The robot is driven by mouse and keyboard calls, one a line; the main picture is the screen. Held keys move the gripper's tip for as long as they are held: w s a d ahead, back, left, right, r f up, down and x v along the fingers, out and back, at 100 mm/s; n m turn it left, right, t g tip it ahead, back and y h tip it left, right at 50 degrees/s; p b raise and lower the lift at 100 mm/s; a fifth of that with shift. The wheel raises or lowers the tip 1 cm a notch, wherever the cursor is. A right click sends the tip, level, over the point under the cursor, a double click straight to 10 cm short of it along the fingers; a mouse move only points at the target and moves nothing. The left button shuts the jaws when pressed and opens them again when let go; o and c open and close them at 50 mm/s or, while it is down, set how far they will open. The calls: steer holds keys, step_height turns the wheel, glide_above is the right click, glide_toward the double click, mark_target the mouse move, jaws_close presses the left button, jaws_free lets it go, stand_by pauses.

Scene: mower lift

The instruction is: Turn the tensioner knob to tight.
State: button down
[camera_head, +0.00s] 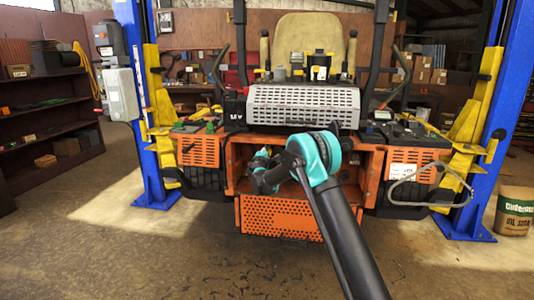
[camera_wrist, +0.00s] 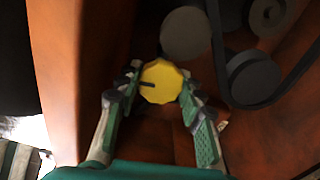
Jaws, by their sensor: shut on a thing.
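The tensioner knob (camera_wrist: 161,82) is yellow and many-sided, with a dark line mark pointing left. In the wrist view it sits between the fingertips of my gripper (camera_wrist: 160,90), one finger on each side. The fingers are closed on its rim. In the head view my gripper reaches into the orange front bay of the mower (camera_head: 370,180), where my own arm hides the knob.
Blue lift posts (camera_head: 480,130) flank the mower. The floor in front is open.

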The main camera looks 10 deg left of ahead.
steer(key=shift+m, duration=0.6)
steer(key=c, duration=1)
jaws_free()
steer(key=shift+s, duration=0.1)
steer(key=s, duration=1.1)
steer(key=shift+s+a, duration=0.2)
steer(key=shift+s, duration=0.2)
